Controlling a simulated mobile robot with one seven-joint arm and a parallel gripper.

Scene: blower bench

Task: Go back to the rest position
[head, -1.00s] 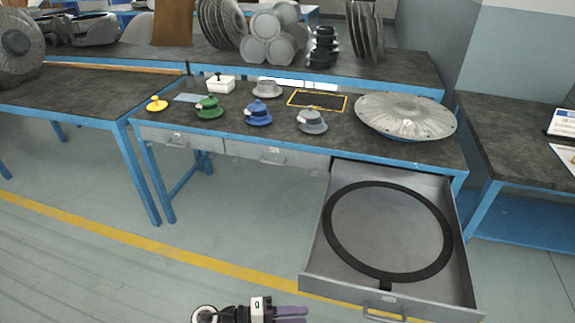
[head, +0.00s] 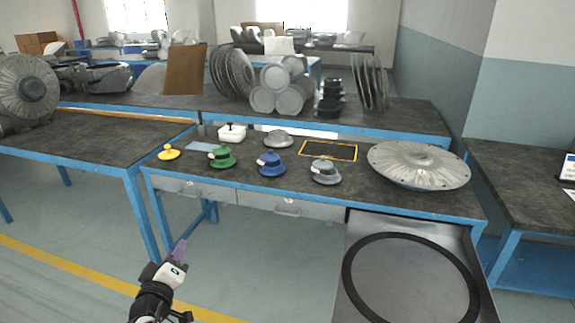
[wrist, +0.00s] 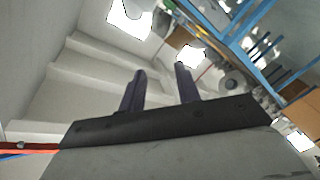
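My gripper (head: 180,250) is at the lower left of the head view, in the air in front of the bench and below the level of its top. In the wrist view the two dark fingers of my gripper (wrist: 160,88) stand apart with nothing between them, and the camera looks toward walls, bright windows and blue bench frames. The gripper touches nothing. My forearm is mostly outside the head view.
The workbench (head: 300,192) carries green, blue and grey hat-shaped parts, a yellow knob (head: 168,153) and a large finned disc (head: 418,164). An open drawer (head: 345,290) holding a black ring (head: 350,270) juts out at the right. The floor left of it is clear.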

